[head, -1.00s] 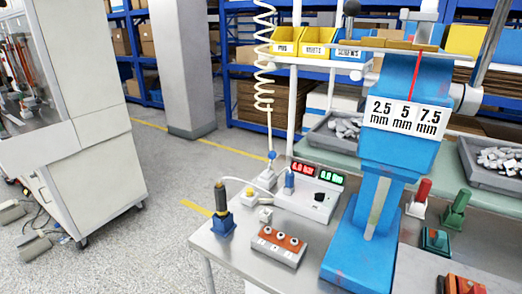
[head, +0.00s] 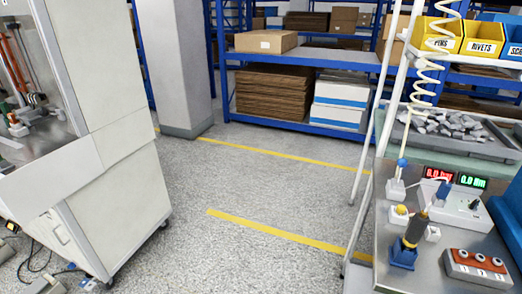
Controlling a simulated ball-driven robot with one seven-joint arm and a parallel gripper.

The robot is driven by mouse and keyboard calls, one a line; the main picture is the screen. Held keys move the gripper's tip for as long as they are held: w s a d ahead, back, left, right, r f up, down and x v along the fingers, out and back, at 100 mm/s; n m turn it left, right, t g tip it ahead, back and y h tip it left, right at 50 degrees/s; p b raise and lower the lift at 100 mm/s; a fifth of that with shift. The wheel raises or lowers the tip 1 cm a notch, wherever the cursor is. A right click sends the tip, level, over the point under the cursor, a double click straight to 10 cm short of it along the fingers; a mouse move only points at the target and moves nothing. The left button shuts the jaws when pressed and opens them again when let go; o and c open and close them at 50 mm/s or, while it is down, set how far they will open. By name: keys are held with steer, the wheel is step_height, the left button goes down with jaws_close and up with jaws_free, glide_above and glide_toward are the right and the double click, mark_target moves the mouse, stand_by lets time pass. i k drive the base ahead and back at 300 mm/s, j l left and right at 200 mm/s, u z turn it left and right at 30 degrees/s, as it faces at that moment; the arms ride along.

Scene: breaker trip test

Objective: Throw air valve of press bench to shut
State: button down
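No air valve can be made out for certain. A metal-topped bench (head: 388,262) stands at the right. I cannot tell whether either is a valve. The blue press (head: 509,214) shows only as a piece at the right edge; the rest is cut off. A white cabinet machine (head: 110,120) stands at the left, with red and orange parts inside. My gripper is not in view.
The bench holds a dark-handled tool in a blue stand (head: 403,254), a display box (head: 455,204) and a red-topped block with several knobs (head: 476,265). A pale pillar (head: 176,70) and blue shelving (head: 300,126) stand behind. Open floor (head: 260,190) with yellow lines lies between machine and bench.

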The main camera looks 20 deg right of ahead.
mark_target(402, 162)
steer(key=i+j+u, duration=0.35)
steer(key=i+u, duration=0.65)
steer(key=i+z, duration=0.3)
steer(key=i, duration=0.3)
steer(key=i+j+z, duration=0.3)
steer(key=i, duration=0.3)
